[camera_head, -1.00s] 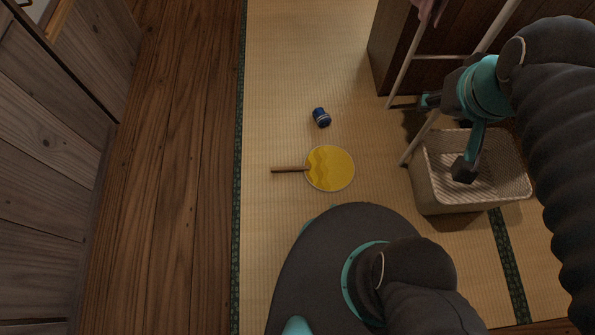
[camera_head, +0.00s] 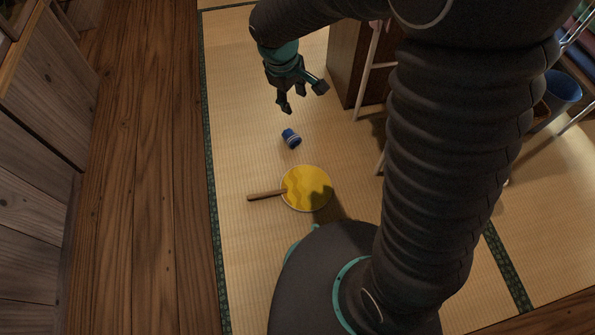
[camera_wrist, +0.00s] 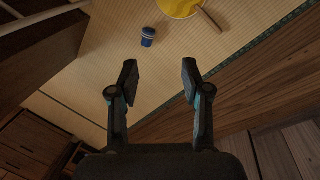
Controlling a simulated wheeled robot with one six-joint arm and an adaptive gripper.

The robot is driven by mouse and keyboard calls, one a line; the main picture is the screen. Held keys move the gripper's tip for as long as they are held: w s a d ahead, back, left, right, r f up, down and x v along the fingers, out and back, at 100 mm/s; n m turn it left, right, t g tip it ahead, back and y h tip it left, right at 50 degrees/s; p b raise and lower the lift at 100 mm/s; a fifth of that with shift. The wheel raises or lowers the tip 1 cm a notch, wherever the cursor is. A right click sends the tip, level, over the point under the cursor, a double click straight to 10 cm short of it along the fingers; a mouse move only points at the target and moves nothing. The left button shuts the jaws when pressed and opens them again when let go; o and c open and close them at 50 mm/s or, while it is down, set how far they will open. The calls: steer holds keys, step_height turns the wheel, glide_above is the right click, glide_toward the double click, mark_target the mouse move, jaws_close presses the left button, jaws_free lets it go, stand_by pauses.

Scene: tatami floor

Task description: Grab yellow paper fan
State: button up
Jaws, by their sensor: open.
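The yellow paper fan (camera_head: 306,186) lies flat on the tatami just in front of my base in the head view. Its brown wooden handle (camera_head: 266,195) points left. My gripper (camera_head: 304,101) is open and empty, held above the floor beyond the fan and the blue can. In the wrist view, the fan (camera_wrist: 180,7) shows at the top, partly cut off by the frame edge, with its handle slanting down to the right. The two fingers of my gripper (camera_wrist: 158,80) are spread, with bare mat between them, apart from the fan.
A small blue can (camera_head: 291,138) lies between my gripper and the fan; it also shows in the wrist view (camera_wrist: 148,37). A wooden cabinet (camera_head: 350,65) and a pale rack (camera_head: 369,70) stand at the right. A blue bucket (camera_head: 562,92) is at far right. Wooden flooring (camera_head: 150,180) runs along the left.

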steer(key=a+f+n+h+b, duration=0.1)
steer(key=a+f+n, duration=0.1)
steer(key=a+f, duration=0.4)
steer(key=a+f+n, duration=0.2)
steer(key=a+f, duration=0.1)
steer(key=f, duration=0.6)
steer(key=n+h+b, duration=0.1)
steer(key=n+h, duration=0.1)
steer(key=n, duration=0.4)
glide_toward(265, 194)
steer(key=f, duration=0.2)
steer(key=b, duration=0.1)
steer(key=shift+w+d+f+g, duration=0.3)
steer(key=shift+d+f+g, duration=0.1)
steer(key=shift+w+b+x, duration=0.2)
steer(key=shift+b+x, duration=0.25)
steer(key=shift+x, duration=2.4)
steer(key=shift+d+r, duration=0.1)
jaws_close()
